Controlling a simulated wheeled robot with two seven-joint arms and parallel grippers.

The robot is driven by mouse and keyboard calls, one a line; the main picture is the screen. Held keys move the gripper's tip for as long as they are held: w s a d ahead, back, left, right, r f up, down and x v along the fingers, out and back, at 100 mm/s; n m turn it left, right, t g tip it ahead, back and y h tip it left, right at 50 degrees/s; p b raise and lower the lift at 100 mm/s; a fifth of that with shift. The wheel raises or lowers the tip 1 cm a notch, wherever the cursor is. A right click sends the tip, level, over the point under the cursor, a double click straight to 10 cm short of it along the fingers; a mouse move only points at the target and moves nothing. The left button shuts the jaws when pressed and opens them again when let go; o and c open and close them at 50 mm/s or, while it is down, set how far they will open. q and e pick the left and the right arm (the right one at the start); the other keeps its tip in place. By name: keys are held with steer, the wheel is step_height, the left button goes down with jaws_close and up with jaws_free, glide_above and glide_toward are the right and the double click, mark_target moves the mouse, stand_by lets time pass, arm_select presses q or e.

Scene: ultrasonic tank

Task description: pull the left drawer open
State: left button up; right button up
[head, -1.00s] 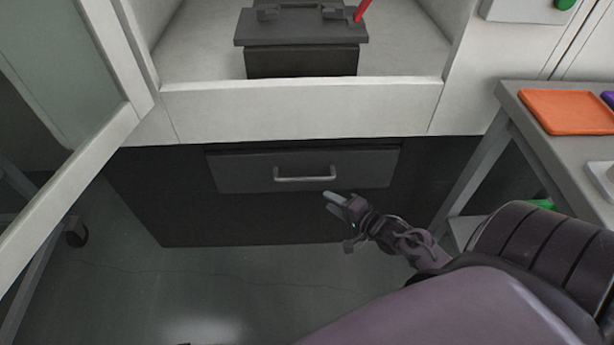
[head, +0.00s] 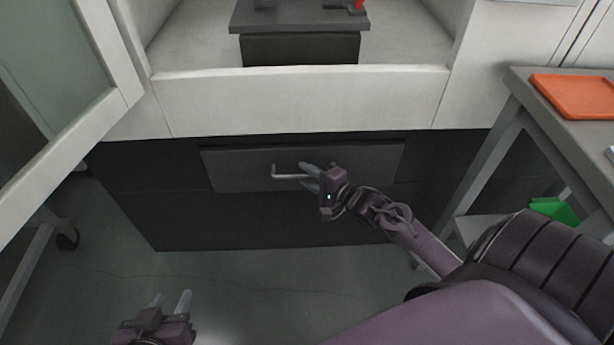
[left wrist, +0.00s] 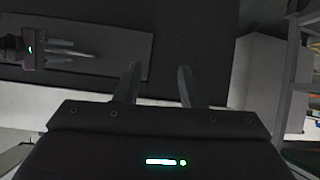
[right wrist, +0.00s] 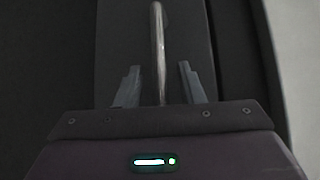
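The dark grey drawer (head: 235,170) is set in the black base below the white cabinet and looks closed. It is the only drawer I can make out. Its silver bar handle (head: 285,176) is on the front. My right gripper (head: 304,176) is at the handle's right part. In the right wrist view, the handle (right wrist: 158,40) runs between the fingers of my right gripper (right wrist: 158,75), with gaps on both sides, so it is open. My left gripper (head: 172,302) is open and empty at the lower left, away from the drawer. Its parted fingers show in the left wrist view (left wrist: 160,80).
A grey side table (head: 520,95) with an orange tray (head: 575,95) stands at the right, with a green object (head: 553,210) below. An open glazed door (head: 75,45) is at the left. The floor (head: 110,265) before the drawer is clear.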

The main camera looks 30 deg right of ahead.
steer(key=shift+w, duration=0.25)
jaws_close()
stand_by(0.3)
